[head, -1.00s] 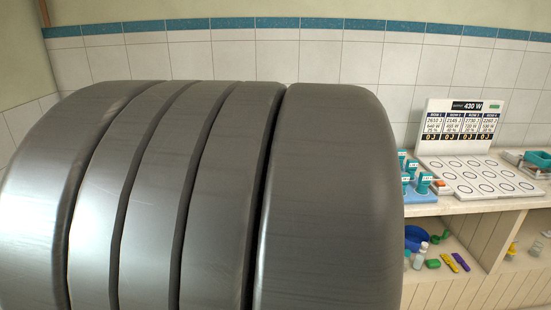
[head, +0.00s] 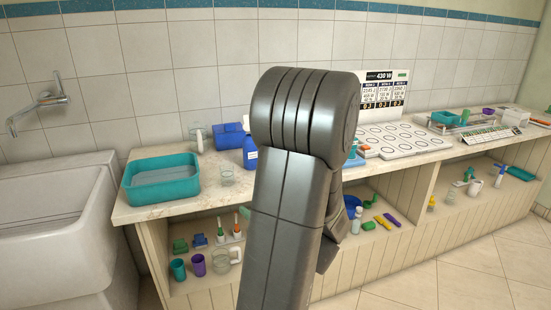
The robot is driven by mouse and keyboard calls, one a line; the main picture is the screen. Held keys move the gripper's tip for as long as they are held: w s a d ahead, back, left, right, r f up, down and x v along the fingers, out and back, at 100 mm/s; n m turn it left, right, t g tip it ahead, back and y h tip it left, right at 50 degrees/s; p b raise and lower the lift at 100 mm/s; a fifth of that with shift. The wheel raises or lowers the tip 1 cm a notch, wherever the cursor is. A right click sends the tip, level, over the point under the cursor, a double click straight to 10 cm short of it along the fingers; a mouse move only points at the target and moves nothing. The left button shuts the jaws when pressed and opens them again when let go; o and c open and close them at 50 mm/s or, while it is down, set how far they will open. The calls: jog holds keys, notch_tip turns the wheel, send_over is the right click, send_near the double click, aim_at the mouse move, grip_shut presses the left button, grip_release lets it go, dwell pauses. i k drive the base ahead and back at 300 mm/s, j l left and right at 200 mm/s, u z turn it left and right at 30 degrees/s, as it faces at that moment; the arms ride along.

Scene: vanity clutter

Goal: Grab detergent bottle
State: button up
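A dark blue bottle (head: 250,148) with a pale label stands upright on the counter (head: 150,210), just left of my arm. It looks like the detergent bottle, but its label is too small to read. My arm rises through the middle of the head view and hides part of the counter behind it. My gripper is not in view, so I cannot see its fingers or anything in them.
A white sink (head: 50,220) is at the far left. Lower shelves hold small items, including a purple cup (head: 198,265). Floor (head: 470,265) is clear at right.

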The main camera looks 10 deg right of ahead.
aim_at(250, 150)
jog(key=i+j+z, duration=0.15)
jog(key=z, duration=0.25)
jog(key=j+z, duration=0.4)
jog(key=i+j+z, duration=0.1)
jog(key=j+z, duration=0.15)
jog(key=z, duration=0.15)
jog(key=i+j, duration=0.15)
jog(key=j, duration=0.2)
jog(key=i+j, duration=0.1)
jog(key=j, duration=0.2)
jog(key=i+j, duration=0.15)
jog(key=j, duration=0.2)
jog(key=i+j, duration=0.1)
jog(key=j, duration=0.25)
